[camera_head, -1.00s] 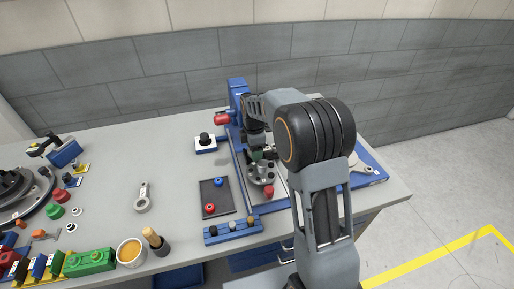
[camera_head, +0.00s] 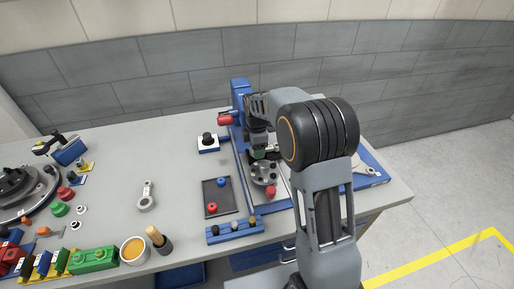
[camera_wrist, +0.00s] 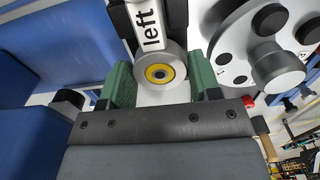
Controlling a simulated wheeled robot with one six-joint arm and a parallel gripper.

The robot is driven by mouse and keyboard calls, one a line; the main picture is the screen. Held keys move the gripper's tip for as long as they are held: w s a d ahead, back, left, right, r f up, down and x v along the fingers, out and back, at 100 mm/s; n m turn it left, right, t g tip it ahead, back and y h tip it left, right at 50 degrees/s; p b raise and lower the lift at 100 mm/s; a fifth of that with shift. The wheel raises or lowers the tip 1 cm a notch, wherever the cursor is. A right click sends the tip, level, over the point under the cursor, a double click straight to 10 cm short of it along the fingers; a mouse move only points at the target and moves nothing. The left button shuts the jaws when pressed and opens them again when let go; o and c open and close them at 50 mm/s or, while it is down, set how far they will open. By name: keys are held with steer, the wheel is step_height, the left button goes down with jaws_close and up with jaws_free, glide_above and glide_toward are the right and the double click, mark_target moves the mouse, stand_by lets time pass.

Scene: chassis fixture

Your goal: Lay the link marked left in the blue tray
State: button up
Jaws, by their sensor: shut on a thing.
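My gripper (camera_head: 258,152) is over the blue fixture, partly hidden by my arm. In the wrist view its green jaws (camera_wrist: 160,84) are shut on the link marked left (camera_wrist: 160,58), around its round end with a yellow-ringed bore. The word "left" shows on the link's white label; its far end is out of frame. A grey disc with dark knobs (camera_wrist: 258,55) is close to the right of the link; it also shows in the head view (camera_head: 263,174). A blue flat piece, perhaps the blue tray (camera_head: 378,168), lies to the right with a grey link (camera_head: 366,171) on it.
A loose grey link (camera_head: 147,197) lies on the open tabletop at left. A dark tray (camera_head: 217,199) holds a red and a blue knob. A blue rack (camera_head: 234,231) is at the front, and a blue post (camera_head: 239,95) stands behind. An orange-filled cup (camera_head: 133,251) is at front left.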

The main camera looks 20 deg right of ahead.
steer(key=shift+r+p, duration=0.35)
steer(key=shift+r, duration=0.3)
steer(key=shift+r, duration=0.1)
steer(key=shift+r+p, duration=1.15)
steer(key=shift+r, duration=0.25)
